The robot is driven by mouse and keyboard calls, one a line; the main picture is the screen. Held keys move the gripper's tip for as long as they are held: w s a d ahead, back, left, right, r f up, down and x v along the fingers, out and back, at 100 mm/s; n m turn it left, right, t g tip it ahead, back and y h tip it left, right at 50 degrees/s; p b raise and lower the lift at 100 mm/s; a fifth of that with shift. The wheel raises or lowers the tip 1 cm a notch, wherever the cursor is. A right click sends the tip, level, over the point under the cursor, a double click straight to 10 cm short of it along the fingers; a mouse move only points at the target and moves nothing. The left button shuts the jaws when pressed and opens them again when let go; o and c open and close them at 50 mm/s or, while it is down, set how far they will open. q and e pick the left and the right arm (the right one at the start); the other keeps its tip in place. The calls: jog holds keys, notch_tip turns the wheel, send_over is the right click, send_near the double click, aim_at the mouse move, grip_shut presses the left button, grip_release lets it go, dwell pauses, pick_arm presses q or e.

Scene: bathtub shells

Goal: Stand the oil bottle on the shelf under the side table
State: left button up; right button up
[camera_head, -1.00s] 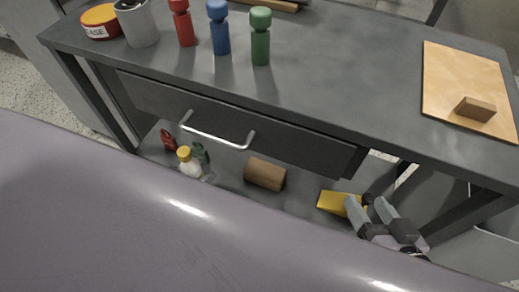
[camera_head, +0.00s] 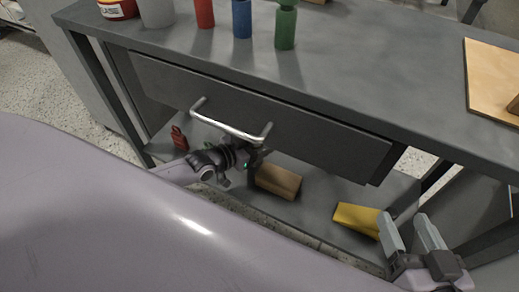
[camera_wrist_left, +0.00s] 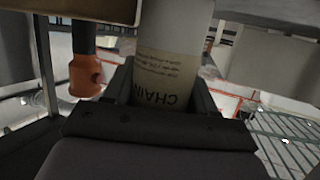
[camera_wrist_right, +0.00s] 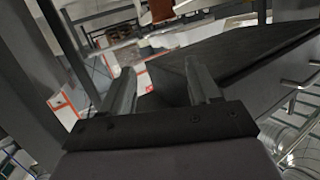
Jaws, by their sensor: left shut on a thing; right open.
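My left gripper (camera_head: 250,158) reaches in under the drawer, just above the lower shelf (camera_head: 315,205) of the side table (camera_head: 350,75). In the left wrist view it is shut on a pale bottle (camera_wrist_left: 165,75), whose label reads "CHAIN" upside down in that picture. In the head view the arm and gripper hide the bottle, so I cannot tell whether its base touches the shelf. My right gripper (camera_head: 408,228) is open and empty at the right, by the shelf's front edge; its two fingers also show apart in the right wrist view (camera_wrist_right: 162,88).
On the shelf are a red item (camera_head: 179,138), a brown block (camera_head: 278,180) and a yellow block (camera_head: 357,219). The drawer (camera_head: 300,130) and its handle (camera_head: 230,128) hang over the shelf.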

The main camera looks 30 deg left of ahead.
pick_arm(q)
notch_tip(320, 180, down, 2)
jog(key=shift+b, duration=0.45)
pick_arm(e)
jog(key=shift+s+d+n, duration=0.15)
jog(key=shift+d+n, duration=0.15)
jog(key=shift+d, duration=0.1)
pick_arm(q)
jog(key=shift+f, duration=0.15)
jog(key=o, duration=1.1)
pick_arm(e)
jog(key=shift+t, duration=0.3)
pick_arm(q)
jog(key=shift+o, duration=0.2)
pick_arm(e)
jog(key=shift+r, duration=0.1)
